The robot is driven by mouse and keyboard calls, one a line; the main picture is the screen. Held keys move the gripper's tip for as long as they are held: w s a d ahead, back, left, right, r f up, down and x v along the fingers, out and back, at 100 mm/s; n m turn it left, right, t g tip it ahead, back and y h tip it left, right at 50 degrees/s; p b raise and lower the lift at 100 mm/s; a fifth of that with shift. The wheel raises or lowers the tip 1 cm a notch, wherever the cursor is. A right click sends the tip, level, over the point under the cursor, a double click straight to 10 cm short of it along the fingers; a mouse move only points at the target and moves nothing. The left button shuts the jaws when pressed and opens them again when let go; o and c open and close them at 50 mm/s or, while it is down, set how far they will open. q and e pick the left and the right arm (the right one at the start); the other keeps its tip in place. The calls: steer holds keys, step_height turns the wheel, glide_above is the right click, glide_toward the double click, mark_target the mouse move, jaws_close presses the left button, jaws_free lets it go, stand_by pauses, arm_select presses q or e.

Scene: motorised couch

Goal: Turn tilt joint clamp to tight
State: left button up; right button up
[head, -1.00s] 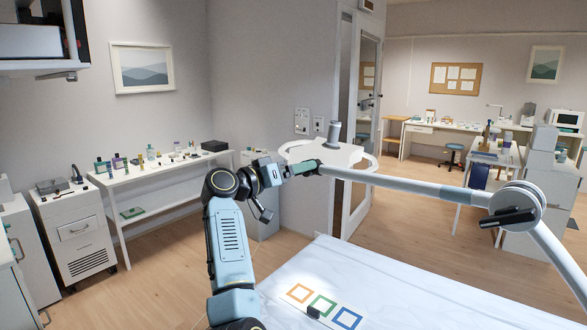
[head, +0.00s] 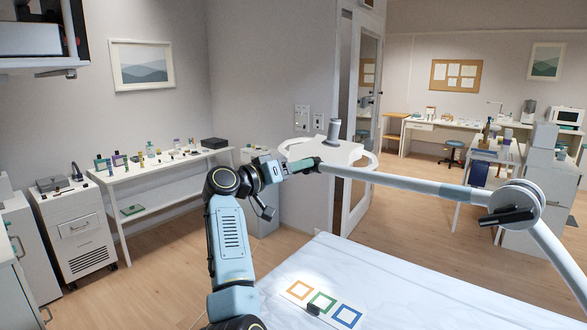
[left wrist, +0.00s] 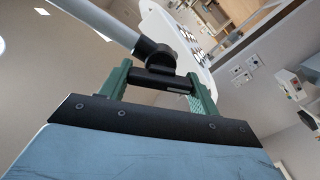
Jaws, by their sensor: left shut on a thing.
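My left gripper (head: 303,166) has green fingers and is at the lamp head end of a long pale boom (head: 400,181). In the left wrist view the gripper (left wrist: 160,82) is shut on a black clamp bar (left wrist: 162,80), one finger at each end of it. The bar sits beside a black joint collar (left wrist: 155,55) at the end of the pale tube. The white lamp head (head: 335,155) has an upright grey handle. In the head view the gripper hides the clamp. My right gripper is not in view.
A round boom joint (head: 516,205) with a black lever stands at the right. A white-covered couch (head: 390,285) with a card of coloured squares (head: 323,305) lies below. A side table (head: 165,165) with bottles is at the left. Open floor lies between.

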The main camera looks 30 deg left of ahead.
arm_select(q)
steer(key=n+p, duration=0.2)
steer(key=n, duration=0.2)
steer(key=shift+p, duration=0.35)
steer(key=shift+a+n+p, duration=0.1)
steer(key=shift+n+p, duration=1.25)
steer(key=shift+n, duration=0.85)
steer(key=shift+f, duration=0.1)
steer(key=o, duration=1)
steer(key=shift+b+v, duration=1.55)
steer(key=shift+v, duration=5.15)
